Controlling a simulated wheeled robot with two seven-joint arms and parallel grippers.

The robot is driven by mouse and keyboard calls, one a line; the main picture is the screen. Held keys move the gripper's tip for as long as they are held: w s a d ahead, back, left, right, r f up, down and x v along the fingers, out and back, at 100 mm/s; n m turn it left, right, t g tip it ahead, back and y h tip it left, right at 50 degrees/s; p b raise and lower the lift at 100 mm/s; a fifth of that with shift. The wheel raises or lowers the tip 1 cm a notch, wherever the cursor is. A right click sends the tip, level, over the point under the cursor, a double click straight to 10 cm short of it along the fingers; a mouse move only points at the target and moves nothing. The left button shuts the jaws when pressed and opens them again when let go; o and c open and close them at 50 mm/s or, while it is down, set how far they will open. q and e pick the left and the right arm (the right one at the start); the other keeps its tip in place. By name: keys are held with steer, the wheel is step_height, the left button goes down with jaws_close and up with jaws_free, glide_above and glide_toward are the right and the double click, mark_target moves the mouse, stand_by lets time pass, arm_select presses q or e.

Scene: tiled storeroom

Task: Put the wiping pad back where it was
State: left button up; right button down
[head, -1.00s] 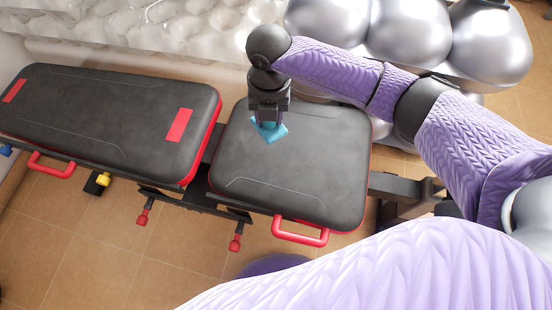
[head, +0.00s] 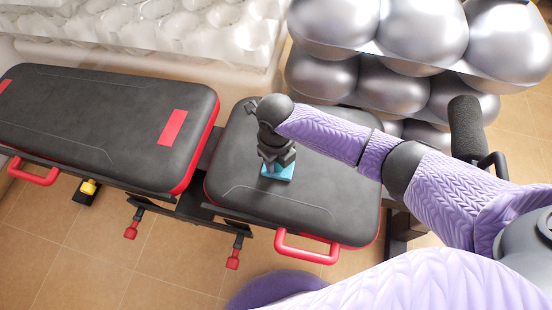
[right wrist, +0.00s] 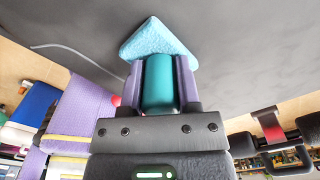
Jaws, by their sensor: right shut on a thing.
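The wiping pad (head: 279,172) is light blue with a teal grip. It is at the black seat cushion (head: 330,205) of the bench, near the cushion's middle. My right gripper (head: 277,160) is above it, pointing down. In the right wrist view the pad (right wrist: 158,40) shows beyond the fingers, and its teal grip (right wrist: 159,85) sits between the two purple fingers. The right gripper is shut on this grip. The pad looks close to or on the cushion; I cannot tell whether it touches. My left gripper is not in view.
A long black backrest pad (head: 100,120) with red patches lies at the left. Red handles (head: 306,248) stick out at the bench's front. Silver balls (head: 420,30) are stacked on a rack at the back right. A black foam roller (head: 466,125) stands right of the seat.

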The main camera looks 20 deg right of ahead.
steer(key=shift+f, duration=0.1)
steer(key=c, duration=0.6)
jaws_free()
steer(key=shift+o, duration=1.2)
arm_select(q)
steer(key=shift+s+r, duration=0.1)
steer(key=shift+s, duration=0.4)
arm_select(e)
steer(key=shift+o, duration=0.2)
step_height(320, 180, up, 13)
steer(key=p, duration=0.7)
steer(key=shift+w+f, duration=0.15)
steer(key=shift+f, duration=0.05)
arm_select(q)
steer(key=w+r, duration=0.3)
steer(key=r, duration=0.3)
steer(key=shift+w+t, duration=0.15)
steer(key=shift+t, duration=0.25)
arm_select(e)
steer(key=shift+f, duration=0.1)
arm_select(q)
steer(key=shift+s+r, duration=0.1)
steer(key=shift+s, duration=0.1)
